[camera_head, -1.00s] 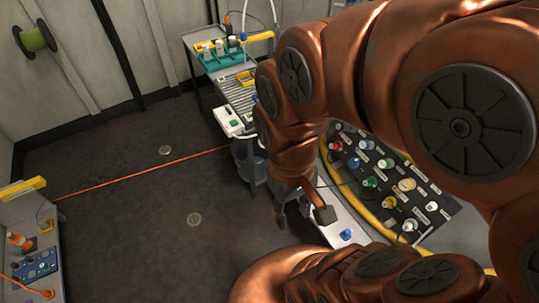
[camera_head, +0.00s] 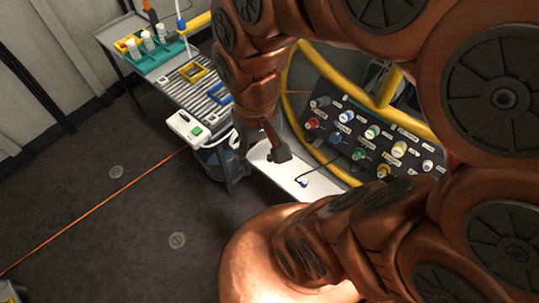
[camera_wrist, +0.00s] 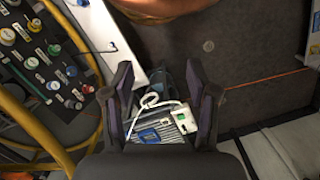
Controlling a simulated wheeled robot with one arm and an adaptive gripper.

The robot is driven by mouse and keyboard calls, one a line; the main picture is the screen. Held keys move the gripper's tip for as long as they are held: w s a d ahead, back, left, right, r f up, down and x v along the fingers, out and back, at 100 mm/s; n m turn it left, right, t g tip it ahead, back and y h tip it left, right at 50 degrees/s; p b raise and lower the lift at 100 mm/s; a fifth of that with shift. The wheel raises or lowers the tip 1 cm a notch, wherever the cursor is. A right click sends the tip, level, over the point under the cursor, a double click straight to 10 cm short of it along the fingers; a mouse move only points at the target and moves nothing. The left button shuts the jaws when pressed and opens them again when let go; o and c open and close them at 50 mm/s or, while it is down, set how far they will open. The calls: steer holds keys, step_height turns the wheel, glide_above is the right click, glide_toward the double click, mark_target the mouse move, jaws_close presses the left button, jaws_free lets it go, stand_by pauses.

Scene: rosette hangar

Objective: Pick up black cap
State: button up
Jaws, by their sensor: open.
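A black panel (camera_head: 345,118) carries several coloured connectors with caps and small labels. A dark grey to black cap (camera_head: 320,102) sits at its left end, near a red one; I cannot be sure it is the black cap. In the wrist view the panel (camera_wrist: 40,62) is at the upper left, and a greyish cap (camera_wrist: 87,88) shows at its lower right end. My gripper (camera_head: 280,153) is above the white ledge beside the panel in the head view, apart from the caps. In the wrist view my gripper (camera_wrist: 160,85) has its fingers spread with nothing held between them.
A yellow tube rail (camera_head: 386,85) curves around the panel. A blue plug (camera_head: 303,182) with a dark cable lies on the white ledge (camera_head: 270,178). A grey cart (camera_head: 150,80) with bottles stands left, a bucket (camera_head: 210,160) below it.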

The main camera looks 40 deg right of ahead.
steer(key=w+d+f+m+y+b, duration=0.2)
steer(key=w+f+m+b, duration=0.4)
steer(key=w+f+b, duration=0.65)
steer(key=m+t+y+b, duration=0.1)
steer(key=m+t+b, duration=0.3)
steer(key=m+b, duration=1.4)
glide_toward(270, 156)
step_height(270, 156, down, 2)
steer(key=n+b, duration=0.2)
steer(key=shift+w+a+f+m+y, duration=0.15)
steer(key=shift+w+f+m+y, duration=0.15)
steer(key=shift+f, duration=0.15)
steer(key=shift+f+b, duration=0.35)
steer(key=shift+a+b+x, duration=0.15)
steer(key=shift+b+x, duration=0.7)
steer(key=shift+x, duration=0.9)
steer(key=shift+a+b+x, duration=0.1)
steer(key=shift+b+x, duration=0.75)
steer(key=shift+x, duration=0.9)
steer(key=shift+r, duration=0.2)
steer(key=c, duration=1)
